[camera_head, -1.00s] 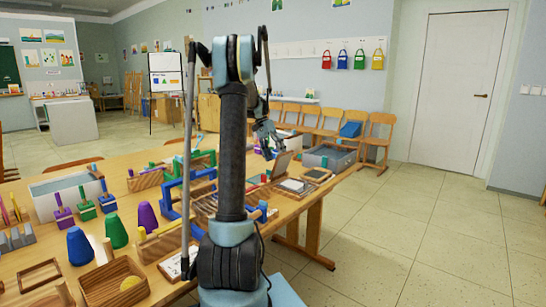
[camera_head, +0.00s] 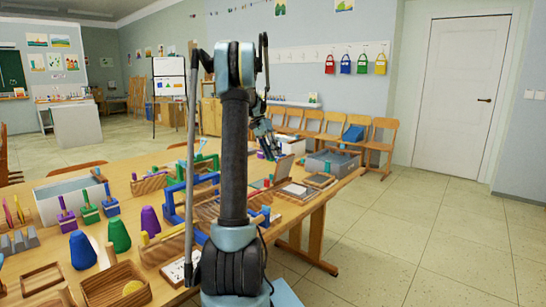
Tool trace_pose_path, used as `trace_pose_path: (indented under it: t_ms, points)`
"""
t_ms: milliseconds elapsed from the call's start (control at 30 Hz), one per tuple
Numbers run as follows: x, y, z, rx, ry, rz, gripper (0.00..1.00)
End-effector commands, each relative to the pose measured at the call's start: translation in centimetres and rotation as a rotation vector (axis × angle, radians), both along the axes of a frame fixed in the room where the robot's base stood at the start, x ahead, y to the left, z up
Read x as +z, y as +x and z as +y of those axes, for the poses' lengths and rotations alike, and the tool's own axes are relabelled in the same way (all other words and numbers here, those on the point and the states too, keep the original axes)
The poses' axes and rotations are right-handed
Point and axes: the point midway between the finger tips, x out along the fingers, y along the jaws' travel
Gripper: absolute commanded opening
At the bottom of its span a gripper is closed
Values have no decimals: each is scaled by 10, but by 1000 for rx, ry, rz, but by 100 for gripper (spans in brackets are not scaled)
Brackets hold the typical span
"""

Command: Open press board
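A small brown panel (camera_head: 284,168) stands tilted up near the right end of the wooden table, beside flat framed boards. It may be part of the press board, but I cannot tell for certain. A flat board with a pale grey face (camera_head: 295,190) lies just in front of it. My gripper (camera_head: 271,152) hangs at the end of my arm, pointing down, just left of and above the panel in the picture. I cannot tell whether it touches the panel. Its fingers are small and partly overlapped, and no held object shows. My arm hides part of the table's middle.
The wooden table (camera_head: 210,297) is crowded with blue and green frames, coloured cones (camera_head: 119,233) and a wooden box with a yellow ball (camera_head: 116,287). A grey bin (camera_head: 329,163) stands behind the boards at the right end. The tiled floor to the right is clear.

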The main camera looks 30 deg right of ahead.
Motion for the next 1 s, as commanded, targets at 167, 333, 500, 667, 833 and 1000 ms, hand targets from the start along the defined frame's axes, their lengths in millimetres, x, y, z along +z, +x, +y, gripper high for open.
trace_pose_path:
  t_ms: [167, 333, 500, 667, 833, 1000]
  points:
    - [4, 9, 3, 0, 0, 0, 33]
    - [7, 17, 6, -1, -1, 1, 33]
    - [11, 26, 10, 0, 0, 1, 33]
    - [14, 33, 13, 0, -1, 2, 33]
    - [17, 42, 16, -1, 0, 2, 33]
    - [21, 50, 20, -1, 0, 2, 33]
